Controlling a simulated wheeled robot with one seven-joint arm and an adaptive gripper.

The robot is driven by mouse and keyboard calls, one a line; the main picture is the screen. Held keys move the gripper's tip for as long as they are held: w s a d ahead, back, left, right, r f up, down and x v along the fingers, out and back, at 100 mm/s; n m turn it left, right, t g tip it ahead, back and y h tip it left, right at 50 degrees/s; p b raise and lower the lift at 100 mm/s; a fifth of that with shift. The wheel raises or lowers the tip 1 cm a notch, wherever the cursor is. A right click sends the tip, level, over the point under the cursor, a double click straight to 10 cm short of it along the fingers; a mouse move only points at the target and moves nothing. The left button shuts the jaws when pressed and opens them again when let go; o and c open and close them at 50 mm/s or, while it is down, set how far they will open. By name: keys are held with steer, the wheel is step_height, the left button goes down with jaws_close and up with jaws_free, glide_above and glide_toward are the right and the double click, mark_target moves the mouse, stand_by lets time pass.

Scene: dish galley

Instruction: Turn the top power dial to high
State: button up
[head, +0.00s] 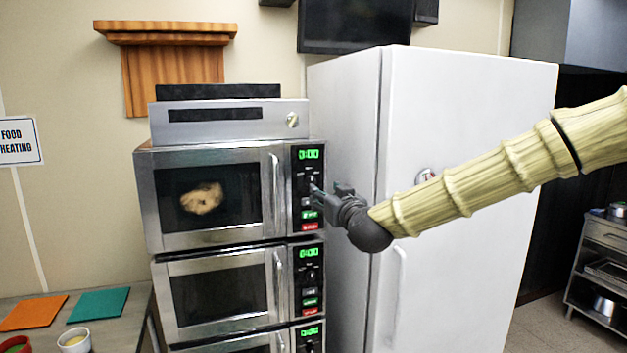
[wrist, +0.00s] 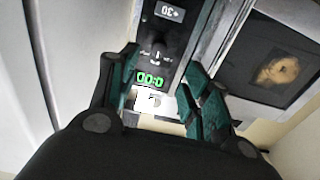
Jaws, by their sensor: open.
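The top microwave (head: 150,205) stands on a stack, with a dark control panel on its right side and a lit green display (head: 309,154). Its small dark power dial (head: 311,181) sits below the display, partly behind my gripper (head: 318,195) in the head view. In the wrist view the panel appears upside down; the dial (wrist: 157,58) shows with a pale mark near the green display (wrist: 150,79). My gripper (wrist: 162,88) is open, with its green-padded fingers on either side of the panel. I cannot tell whether they touch the dial. The dial's exact setting is too small to read.
More microwaves (head: 215,300) stand below with similar panels. A white fridge (head: 470,270) stands close on the right, behind my arm. A pale food item (head: 202,198) shows through the top microwave's window. A counter (head: 125,325) with orange and teal boards is at lower left.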

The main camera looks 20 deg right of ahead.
mark_target(312, 181)
steer(key=shift+w+a+r+p, duration=0.15)
steer(key=shift+w+p, duration=1.25)
steer(key=shift+w, duration=1.35)
steer(key=shift+w+r+p, duration=0.1)
steer(key=shift+w+p, duration=1.25)
steer(key=shift+w, duration=1.35)
steer(key=c, duration=1)
